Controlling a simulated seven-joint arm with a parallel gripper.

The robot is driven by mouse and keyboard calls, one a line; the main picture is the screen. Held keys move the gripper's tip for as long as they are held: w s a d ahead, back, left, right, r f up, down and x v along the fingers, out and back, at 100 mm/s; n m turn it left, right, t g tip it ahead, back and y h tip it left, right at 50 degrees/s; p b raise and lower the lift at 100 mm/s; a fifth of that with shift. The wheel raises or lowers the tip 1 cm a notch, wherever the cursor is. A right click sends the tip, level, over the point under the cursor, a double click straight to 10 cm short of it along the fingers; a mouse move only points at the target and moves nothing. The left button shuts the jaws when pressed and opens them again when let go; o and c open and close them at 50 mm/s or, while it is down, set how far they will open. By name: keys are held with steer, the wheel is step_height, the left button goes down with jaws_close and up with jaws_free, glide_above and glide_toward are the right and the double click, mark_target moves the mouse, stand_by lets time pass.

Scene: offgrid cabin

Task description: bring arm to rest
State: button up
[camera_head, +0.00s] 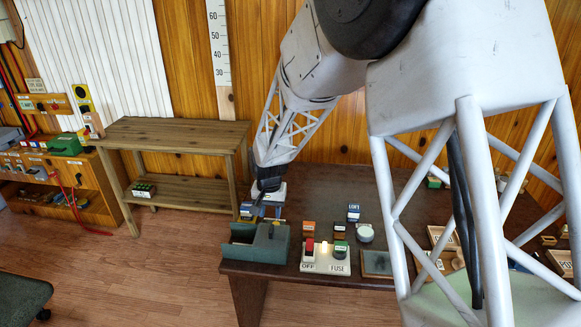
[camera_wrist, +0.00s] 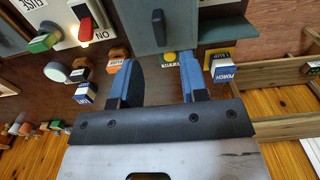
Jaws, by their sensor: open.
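My gripper (camera_head: 262,200) is over the near left corner of the dark table (camera_head: 325,185), pointing down. In the wrist view its two blue fingers (camera_wrist: 158,80) are apart, with nothing clamped between them. Beyond the fingertips is a grey-green box (camera_head: 238,252) with a dark handle, also in the wrist view (camera_wrist: 205,22). A small yellow-labelled block (camera_wrist: 170,60) shows in the gap between the fingers, below the box. Exact clearance to these is unclear.
A white panel (camera_head: 340,267) with a red switch and a green fuse sits right of the box. Several small labelled blocks, such as the blue LOFT one (camera_head: 353,212), stand behind it. A wooden shelf (camera_head: 180,130) is at left; the floor before it is clear.

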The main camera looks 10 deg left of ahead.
steer(key=shift+d+r, duration=0.1)
steer(key=s+d+r+t, duration=0.1)
steer(key=s+d+r, duration=0.65)
steer(key=d, duration=0.25)
steer(key=s+d+r, duration=0.6)
steer(key=d+r, duration=0.3)
steer(key=d, duration=0.1)
steer(key=s+d+r, duration=0.1)
steer(key=s+d, duration=0.3)
steer(key=s, duration=0.3)
steer(key=s+d+r+t, duration=0.1)
steer(key=s+d+r, duration=0.1)
steer(key=s+d, duration=0.3)
steer(key=s+d+r, duration=0.1)
steer(key=s+d, duration=0.4)
steer(key=s, duration=0.6)
steer(key=shift+r+t, duration=0.3)
stand_by(0.4)
